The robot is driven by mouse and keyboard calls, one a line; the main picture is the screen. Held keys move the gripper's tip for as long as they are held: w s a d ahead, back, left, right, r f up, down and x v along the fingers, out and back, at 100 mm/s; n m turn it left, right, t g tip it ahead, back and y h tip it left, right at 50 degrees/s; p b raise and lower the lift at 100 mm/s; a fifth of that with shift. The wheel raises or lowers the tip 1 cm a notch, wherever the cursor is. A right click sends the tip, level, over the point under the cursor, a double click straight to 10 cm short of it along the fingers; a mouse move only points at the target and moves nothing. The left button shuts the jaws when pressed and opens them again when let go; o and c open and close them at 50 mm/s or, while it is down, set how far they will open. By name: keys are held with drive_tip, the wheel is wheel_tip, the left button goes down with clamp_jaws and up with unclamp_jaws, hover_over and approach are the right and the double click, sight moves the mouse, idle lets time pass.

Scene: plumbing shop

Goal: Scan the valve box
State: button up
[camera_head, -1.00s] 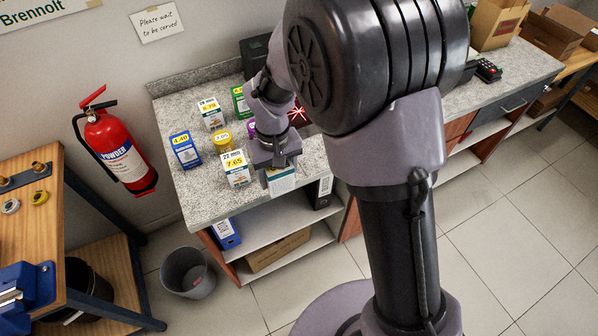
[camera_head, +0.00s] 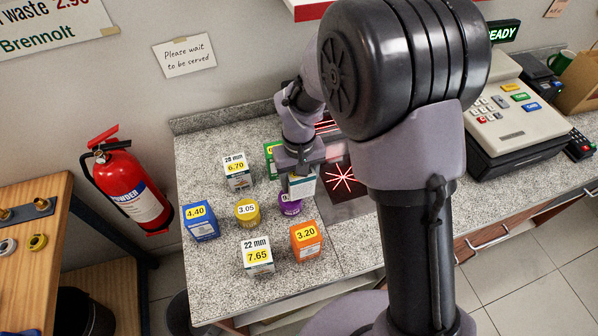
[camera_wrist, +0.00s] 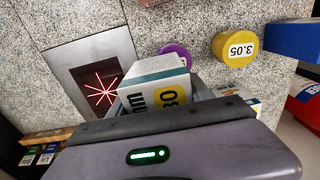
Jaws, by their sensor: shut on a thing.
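My gripper (camera_head: 300,170) is shut on a white and teal box (camera_head: 303,187), with "mm" and a yellow price label showing in the wrist view (camera_wrist: 155,85); it seems to be the valve box. The price is only partly readable. My gripper holds the box over the counter, just left of the scanner plate (camera_head: 350,205). The plate has a dark window with a red star of laser lines, which also shows in the wrist view (camera_wrist: 101,90), left of the box. Whether the box touches the counter I cannot tell.
A purple tin (camera_head: 290,207) stands close by the held box. A green box (camera_head: 270,150) is partly hidden behind my gripper. A yellow tin (camera_head: 247,213), blue box (camera_head: 201,222), orange box (camera_head: 306,242) and two white boxes (camera_head: 257,256) stand left and in front. A cash register (camera_head: 510,120) is at right.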

drive_tip(key=w+d+f, duration=0.1)
drive_tip(key=d, duration=0.1)
drive_tip(key=w+d+f, duration=0.2)
drive_tip(key=d, duration=0.1)
drive_tip(key=shift+w+d, duration=0.3)
drive_tip(key=shift+w, duration=0.05)
drive_tip(key=w+d+p, duration=0.1)
drive_tip(key=w+d, duration=0.1)
drive_tip(key=d, duration=0.4)
drive_tip(key=w+d+p, duration=0.1)
drive_tip(key=w+d, duration=0.1)
drive_tip(key=d, duration=0.5)
drive_tip(key=w+d+p, duration=0.1)
drive_tip(key=w+d, duration=0.1)
drive_tip(key=d, duration=0.4)
drive_tip(key=shift+w+d, duration=0.3)
